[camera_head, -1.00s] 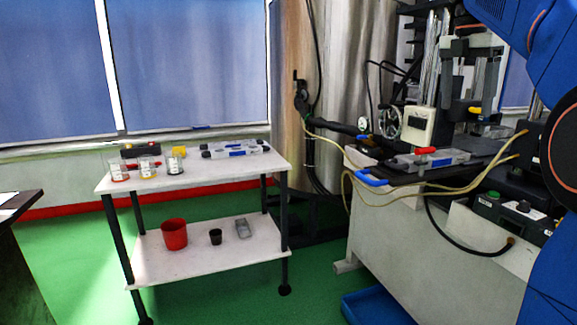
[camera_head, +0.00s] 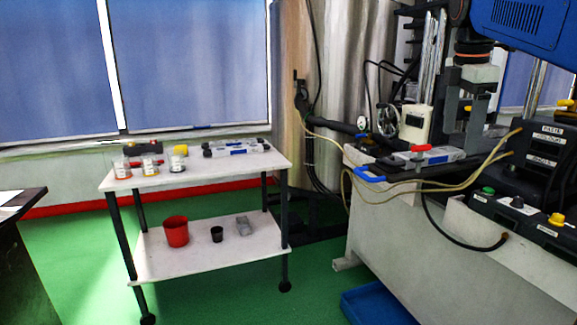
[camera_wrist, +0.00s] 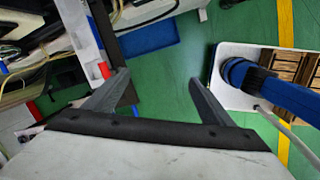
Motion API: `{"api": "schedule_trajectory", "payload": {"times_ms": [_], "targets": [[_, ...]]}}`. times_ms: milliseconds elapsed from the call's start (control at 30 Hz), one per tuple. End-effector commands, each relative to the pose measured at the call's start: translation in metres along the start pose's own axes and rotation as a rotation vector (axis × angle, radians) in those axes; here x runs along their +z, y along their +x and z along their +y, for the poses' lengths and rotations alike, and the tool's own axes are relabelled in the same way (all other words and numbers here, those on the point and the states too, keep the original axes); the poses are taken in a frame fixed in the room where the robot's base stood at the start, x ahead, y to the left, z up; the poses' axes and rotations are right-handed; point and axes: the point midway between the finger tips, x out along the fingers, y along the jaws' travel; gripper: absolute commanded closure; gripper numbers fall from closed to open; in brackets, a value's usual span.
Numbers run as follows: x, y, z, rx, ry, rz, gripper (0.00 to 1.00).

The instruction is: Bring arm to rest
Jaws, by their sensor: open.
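My gripper (camera_wrist: 157,88) is open and empty in the wrist view, with its two grey fingers apart over green floor. In the head view my gripper (camera_head: 461,138) hangs from my blue arm at the upper right, with its fingers pointing down. It is in front of the machine bench, and I cannot tell whether it is clear of the things behind it. A grey mould with a red handle (camera_head: 422,148) lies on the bench just left of the fingers.
A white two-shelf cart (camera_head: 215,177) at the left carries several small jars and a grey mould (camera_head: 237,148). Its lower shelf holds a red cup (camera_head: 176,232) and a dark cup (camera_head: 217,235). A blue tray (camera_head: 375,305) lies on the floor. Green floor between is free.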

Motion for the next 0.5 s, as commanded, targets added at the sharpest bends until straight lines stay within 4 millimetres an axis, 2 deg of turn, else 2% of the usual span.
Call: {"api": "schedule_trajectory", "payload": {"times_ms": [33, 267, 500], "targets": [[-0.006, 0.009, -0.016, 0.012, 0.060, 0.005, 0.24], [-0.033, 0.059, -0.078, 0.066, 0.394, 0.049, 0.24], [-0.059, 0.125, -0.147, 0.105, 0.749, 0.118, 0.24]]}}
